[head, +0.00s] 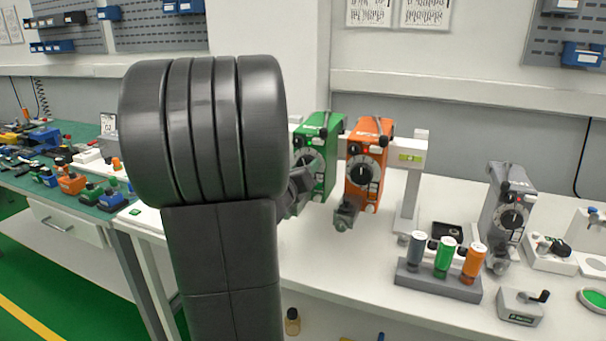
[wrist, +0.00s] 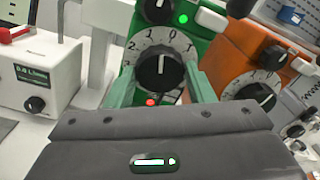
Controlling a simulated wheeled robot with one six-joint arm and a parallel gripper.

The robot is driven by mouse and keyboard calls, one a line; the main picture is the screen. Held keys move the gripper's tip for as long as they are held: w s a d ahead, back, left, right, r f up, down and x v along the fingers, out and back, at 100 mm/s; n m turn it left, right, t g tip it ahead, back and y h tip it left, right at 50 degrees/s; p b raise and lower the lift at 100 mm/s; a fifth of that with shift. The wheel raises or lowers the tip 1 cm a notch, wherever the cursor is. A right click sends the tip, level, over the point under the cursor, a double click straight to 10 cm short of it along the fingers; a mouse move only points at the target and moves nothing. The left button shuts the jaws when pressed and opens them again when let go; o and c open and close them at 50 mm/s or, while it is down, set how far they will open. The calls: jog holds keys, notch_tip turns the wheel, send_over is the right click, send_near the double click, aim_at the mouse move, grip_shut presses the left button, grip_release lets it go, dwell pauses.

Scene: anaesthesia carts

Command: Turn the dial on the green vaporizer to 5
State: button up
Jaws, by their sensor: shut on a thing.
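The green vaporizer (head: 325,132) hangs on a rail beside the orange one, left of it. Its round dial (head: 306,161) faces me, partly hidden by my arm in the head view. In the wrist view the dial (wrist: 160,66) has a black knob with a white line and a pale numbered ring; small figures such as 0, 1 and 2 show near its top. My gripper (wrist: 161,90) has one finger on each side of the dial and is shut on it. The exact dial setting is hard to read.
The orange vaporizer (head: 368,150) stands close on the right. A grey vaporizer (head: 507,215) and a rack with several coloured bottles (head: 438,284) are further right on the white bench. A white box (wrist: 40,75) is at the left in the wrist view.

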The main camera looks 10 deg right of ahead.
jog(key=shift+n+b, duration=0.45)
jog(key=shift+n, duration=1.65)
jog(key=o, duration=1)
jog(key=shift+c, duration=0.2)
jog(key=shift+f, duration=0.1)
